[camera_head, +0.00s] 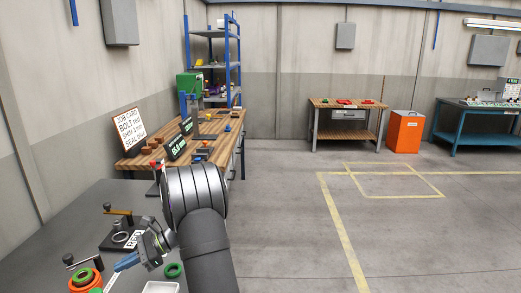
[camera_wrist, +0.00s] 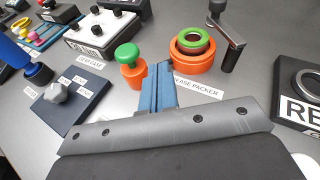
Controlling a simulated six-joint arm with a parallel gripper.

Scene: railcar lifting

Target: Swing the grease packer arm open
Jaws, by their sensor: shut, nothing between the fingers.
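The grease packer, an orange cup with a green ring inside its rim, stands on the grey bench in the wrist view (camera_wrist: 190,60) and at the lower left of the head view (camera_head: 85,282). Its dark arm (camera_wrist: 232,38), with a dark upright knob at one end, stands just right of the cup in the wrist view; it also shows in the head view (camera_head: 80,262). My gripper (camera_wrist: 160,72), with blue fingers, is shut and empty. In the wrist view its tips appear left of the cup, apart from the arm. The gripper also shows in the head view (camera_head: 127,261).
An orange piece with a green knob (camera_wrist: 128,58) stands close left of my fingertips. A dark block with a grey knob (camera_wrist: 58,92) and a white box with black knobs (camera_wrist: 100,32) lie farther left. A labelled dark plate (camera_wrist: 296,112) is at right. A green ring (camera_head: 173,270) lies on the bench.

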